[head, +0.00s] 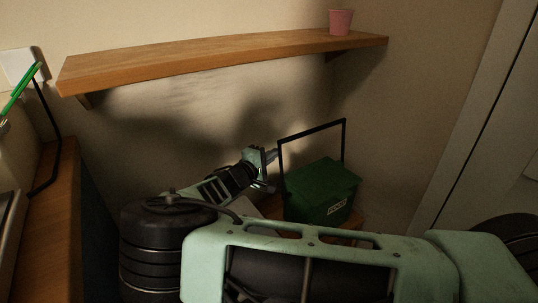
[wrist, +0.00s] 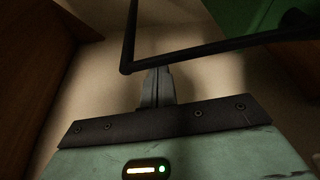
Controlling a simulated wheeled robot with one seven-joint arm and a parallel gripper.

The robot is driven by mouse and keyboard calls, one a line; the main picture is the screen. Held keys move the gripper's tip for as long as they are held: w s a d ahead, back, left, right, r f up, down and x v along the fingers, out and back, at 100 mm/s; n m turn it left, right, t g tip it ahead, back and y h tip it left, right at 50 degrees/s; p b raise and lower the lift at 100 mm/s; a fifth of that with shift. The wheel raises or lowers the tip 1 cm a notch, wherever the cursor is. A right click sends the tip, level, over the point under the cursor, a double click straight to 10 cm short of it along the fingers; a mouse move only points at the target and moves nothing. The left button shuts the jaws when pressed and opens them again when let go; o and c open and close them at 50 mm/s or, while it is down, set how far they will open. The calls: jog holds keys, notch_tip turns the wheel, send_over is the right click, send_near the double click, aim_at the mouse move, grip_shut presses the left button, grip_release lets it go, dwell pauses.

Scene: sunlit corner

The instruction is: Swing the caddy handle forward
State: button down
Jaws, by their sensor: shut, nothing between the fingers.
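The green caddy (head: 322,192) has a closed lid and a pale "FOOD" label and sits at the centre right of the head view. Its black handle (head: 312,129) stands up above the lid as a square frame. My gripper (head: 274,154) is beside the handle's left upright, with its fingers shut and empty. In the wrist view the shut fingers (wrist: 158,82) reach up to the handle bar (wrist: 215,47), near its corner. The bar crosses just over the fingertips; I cannot tell whether they touch. A bit of green caddy (wrist: 245,14) shows at the top right.
The caddy stands on a low wooden surface (head: 352,222). A wooden shelf (head: 215,52) with a pink cup (head: 341,21) is on the wall above. A wooden counter (head: 58,205) is at left and a pale door (head: 470,110) at right.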

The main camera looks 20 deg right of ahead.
jog(key=s+d+f+m+h+b, duration=0.2)
jog(key=s+m+b, duration=0.3)
jog(key=s+m, duration=0.4)
jog(key=shift+s+d+f+m+h, duration=0.25)
jog(key=shift+s+h, duration=0.45)
jog(key=shift+s, duration=1.05)
